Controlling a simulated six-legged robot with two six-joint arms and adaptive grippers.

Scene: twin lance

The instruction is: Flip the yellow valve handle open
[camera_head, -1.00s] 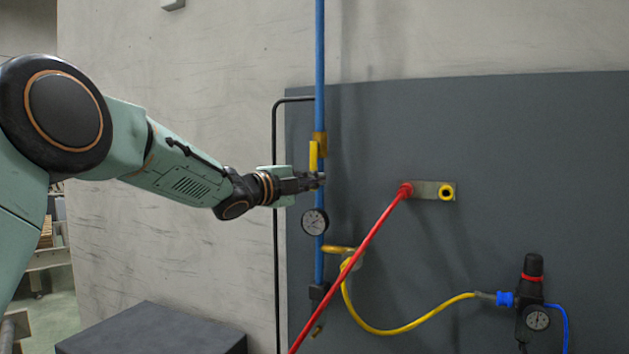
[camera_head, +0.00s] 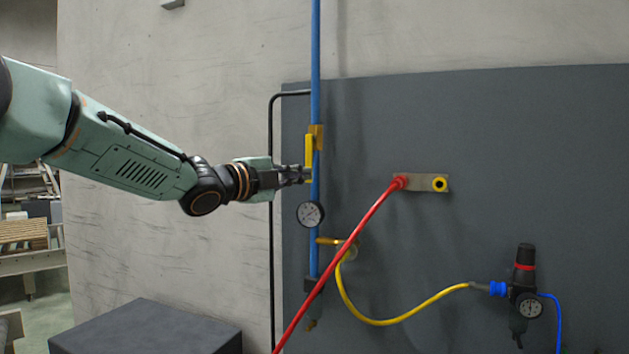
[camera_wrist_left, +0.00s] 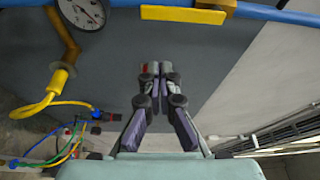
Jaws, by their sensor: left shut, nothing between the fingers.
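The yellow valve handle (camera_head: 309,150) hangs along the blue pipe (camera_head: 316,60), just below a brass valve body (camera_head: 317,130). It points down, parallel to the pipe. In the left wrist view the handle (camera_wrist_left: 184,14) lies along the blue pipe (camera_wrist_left: 270,13) at the top. My left gripper (camera_head: 308,175) is shut and empty, with its tips near the handle's lower end in the head view. In the left wrist view my left gripper (camera_wrist_left: 154,68) points toward the panel, and its tips appear apart from the handle. My right gripper is not in view.
A pressure gauge (camera_head: 310,214) sits on the pipe below the handle. A red hose (camera_head: 345,255) runs diagonally from a wall bracket (camera_head: 420,183). A yellow hose (camera_head: 400,319) leads to a regulator (camera_head: 525,280). A dark box (camera_head: 145,330) stands at lower left.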

